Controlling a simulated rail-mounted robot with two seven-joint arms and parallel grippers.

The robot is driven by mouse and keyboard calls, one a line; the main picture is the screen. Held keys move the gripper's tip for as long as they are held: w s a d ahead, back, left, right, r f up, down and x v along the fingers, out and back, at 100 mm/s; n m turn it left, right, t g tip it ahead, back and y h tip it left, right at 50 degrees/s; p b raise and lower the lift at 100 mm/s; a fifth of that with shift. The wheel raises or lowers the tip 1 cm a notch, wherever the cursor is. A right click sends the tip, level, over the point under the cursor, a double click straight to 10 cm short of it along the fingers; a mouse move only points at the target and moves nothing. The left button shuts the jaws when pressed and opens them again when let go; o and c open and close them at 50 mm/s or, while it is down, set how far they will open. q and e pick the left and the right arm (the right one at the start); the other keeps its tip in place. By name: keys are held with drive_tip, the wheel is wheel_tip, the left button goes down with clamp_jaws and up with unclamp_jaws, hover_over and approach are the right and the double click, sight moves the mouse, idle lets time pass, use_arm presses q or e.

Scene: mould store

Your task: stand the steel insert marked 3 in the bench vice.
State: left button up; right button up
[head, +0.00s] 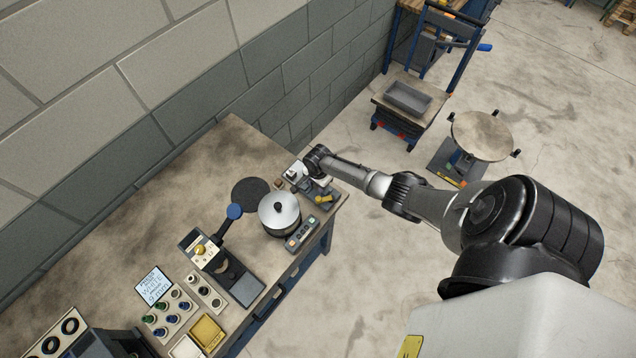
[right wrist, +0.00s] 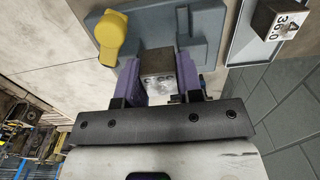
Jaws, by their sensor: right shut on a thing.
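My right gripper (right wrist: 157,64) is shut on a steel insert (right wrist: 157,72), a squared block held between its two purple fingers. The number on this insert cannot be read. In the right wrist view a blue-grey fixture (right wrist: 205,18), likely the bench vice, lies just beyond the fingers. It has a yellow handle (right wrist: 111,40) at its left. Whether the insert touches the fixture cannot be told. In the head view the yellow handle (head: 323,198) shows at the bench's right end, below my right wrist, which hides much of the fixture. My left gripper is not in view.
A lidded steel pot (head: 279,213) and a dark round mat (head: 250,194) stand left of the arm. The bench's back part (head: 215,160) is clear.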

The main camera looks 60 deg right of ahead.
drive_tip(key=shift+f, duration=0.3)
idle(0.5)
drive_tip(key=shift+r+p, duration=0.3)
drive_tip(key=shift+r, duration=0.05)
idle(0.4)
idle(0.9)
drive_tip(key=o, duration=1.2)
drive_tip(key=shift+c, duration=0.2)
drive_tip(key=o, duration=0.4)
